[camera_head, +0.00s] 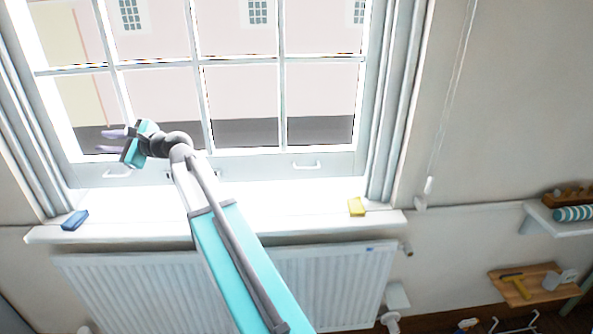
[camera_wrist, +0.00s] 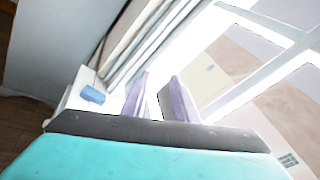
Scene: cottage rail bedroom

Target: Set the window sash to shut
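The window sash (camera_head: 240,167) is white, with several panes and two small pull handles, the left handle (camera_head: 117,174) and the right handle (camera_head: 307,165), on its bottom rail. The rail is low, close above the sill; I cannot tell whether a gap lies under it. My gripper (camera_head: 108,141) is in front of the sash's lower left panes, above the left handle, pointing left. Its two purple fingers are apart with nothing between them. In the wrist view my gripper (camera_wrist: 158,98) is also open and empty, with the window frame (camera_wrist: 150,40) beyond it.
A blue block (camera_head: 75,220) lies at the sill's left end and a yellow block (camera_head: 356,207) toward its right. A radiator (camera_head: 340,285) is under the white sill (camera_head: 290,195). A cord (camera_head: 447,100) hangs right of the window. Shelves with items (camera_head: 530,284) are at far right.

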